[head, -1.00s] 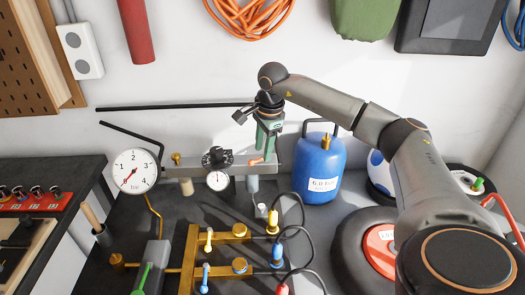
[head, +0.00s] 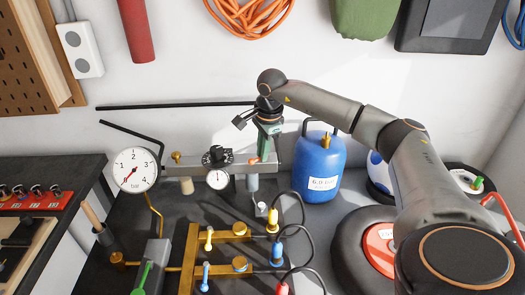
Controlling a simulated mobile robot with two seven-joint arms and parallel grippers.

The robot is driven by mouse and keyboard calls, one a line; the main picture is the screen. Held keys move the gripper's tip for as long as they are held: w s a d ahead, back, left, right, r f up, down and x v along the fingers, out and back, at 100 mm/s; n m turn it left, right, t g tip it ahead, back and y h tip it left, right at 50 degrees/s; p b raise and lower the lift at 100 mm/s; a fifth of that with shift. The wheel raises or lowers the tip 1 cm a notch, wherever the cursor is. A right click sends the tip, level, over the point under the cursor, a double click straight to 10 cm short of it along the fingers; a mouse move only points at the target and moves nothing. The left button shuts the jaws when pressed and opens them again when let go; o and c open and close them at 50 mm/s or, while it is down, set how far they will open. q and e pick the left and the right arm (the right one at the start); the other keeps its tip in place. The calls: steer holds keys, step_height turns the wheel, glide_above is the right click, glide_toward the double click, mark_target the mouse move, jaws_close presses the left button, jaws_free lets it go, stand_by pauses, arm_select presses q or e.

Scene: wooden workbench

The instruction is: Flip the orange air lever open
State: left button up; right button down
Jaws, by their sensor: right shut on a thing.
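The small orange air lever (head: 254,161) sits on the grey horizontal manifold bar (head: 284,160) at its right part, above a grey cylinder. My right gripper (head: 265,153) reaches down onto the lever from above, with green on its fingers. It is shut on the lever, and the fingers hide part of it. My left gripper is not in this view.
A round pressure gauge (head: 135,170) stands at the left end of the bar, and a black regulator knob (head: 217,155) with a smaller gauge sits mid-bar. A blue tank (head: 320,170) stands close right of the gripper. Brass pipes with coloured valves (head: 240,230) lie in front.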

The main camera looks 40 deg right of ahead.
stand_by(0.3)
steer(key=shift+w+r+m+p, duration=0.2)
steer(key=shift+m+p, duration=0.45)
steer(key=shift+m, duration=0.45)
steer(key=m, duration=0.3)
steer(key=shift+w+d+f+g+h, duration=0.15)
steer(key=shift+w+g+h, duration=0.15)
steer(key=shift+w+h, duration=0.1)
steer(key=c, duration=0.9)
jaws_free()
steer(key=r, duration=0.4)
steer(key=s+a+r+b, duration=0.1)
steer(key=r, duration=0.3)
steer(key=s+r, duration=0.1)
steer(key=r, duration=0.3)
steer(key=shift+a+r, duration=0.15)
steer(key=shift+a, duration=0.15)
